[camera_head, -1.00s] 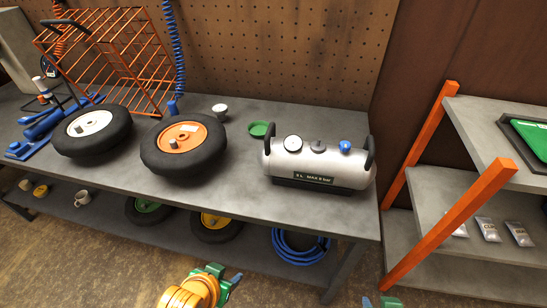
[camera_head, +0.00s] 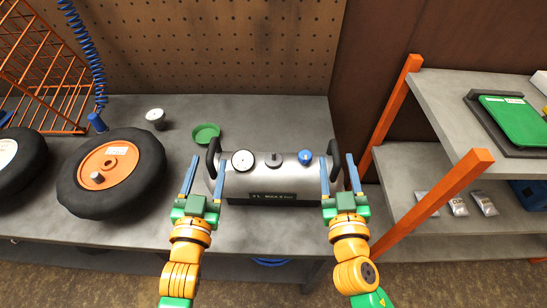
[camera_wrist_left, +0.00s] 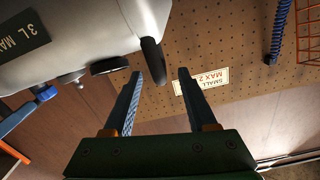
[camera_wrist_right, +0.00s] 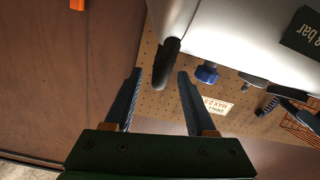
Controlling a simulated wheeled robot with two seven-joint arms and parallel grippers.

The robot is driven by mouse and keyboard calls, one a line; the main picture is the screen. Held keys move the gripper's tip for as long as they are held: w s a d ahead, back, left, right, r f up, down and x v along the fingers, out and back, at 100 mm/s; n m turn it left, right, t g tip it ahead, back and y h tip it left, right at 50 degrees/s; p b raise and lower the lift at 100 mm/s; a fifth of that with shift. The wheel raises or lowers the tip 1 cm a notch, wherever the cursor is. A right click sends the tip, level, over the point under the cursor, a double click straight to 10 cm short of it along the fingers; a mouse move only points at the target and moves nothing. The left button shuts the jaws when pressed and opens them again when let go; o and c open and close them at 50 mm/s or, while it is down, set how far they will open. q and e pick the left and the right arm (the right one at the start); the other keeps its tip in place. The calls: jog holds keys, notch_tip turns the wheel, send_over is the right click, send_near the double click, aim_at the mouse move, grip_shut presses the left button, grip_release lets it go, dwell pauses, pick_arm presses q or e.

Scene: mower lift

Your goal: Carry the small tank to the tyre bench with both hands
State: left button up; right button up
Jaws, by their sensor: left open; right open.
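The small tank (camera_head: 272,190) is a silver cylinder with a dark label, a gauge, a blue knob and a black handle at each end. It stands at the right end of the grey bench (camera_head: 170,107), which also carries wheels. My left gripper (camera_head: 208,162) is open around the tank's left handle (camera_head: 211,160); the handle shows between its fingertips in the left wrist view (camera_wrist_left: 152,60). My right gripper (camera_head: 337,162) is open around the right handle (camera_head: 335,155), which also shows between the fingertips in the right wrist view (camera_wrist_right: 166,64). Neither is closed on a handle.
An orange-rimmed wheel (camera_head: 127,165) lies left of the tank. A green dish (camera_head: 206,134) and a white cup (camera_head: 155,117) are behind. An orange-posted shelf (camera_head: 455,100) stands close on the right. A pegboard (camera_head: 200,45) rises behind the bench.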

aim_at(335, 145)
pick_arm(q)
jog(key=shift+s+r, duration=0.3)
jog(key=shift+s, duration=0.35)
pick_arm(e)
jog(key=shift+s+r, duration=0.3)
jog(key=shift+s, duration=0.35)
pick_arm(q)
jog(key=w, duration=0.7)
jog(key=shift+w+d+f, duration=0.1)
jog(key=shift+w+d, duration=0.1)
pick_arm(e)
jog(key=w, duration=0.7)
jog(key=shift+w+d+f, duration=0.1)
jog(key=shift+w+d, duration=0.1)
pick_arm(q)
grip_shut()
pick_arm(e)
grip_shut()
pick_arm(q)
jog(key=shift+a, duration=0.15)
pick_arm(e)
jog(key=shift+d, duration=0.1)
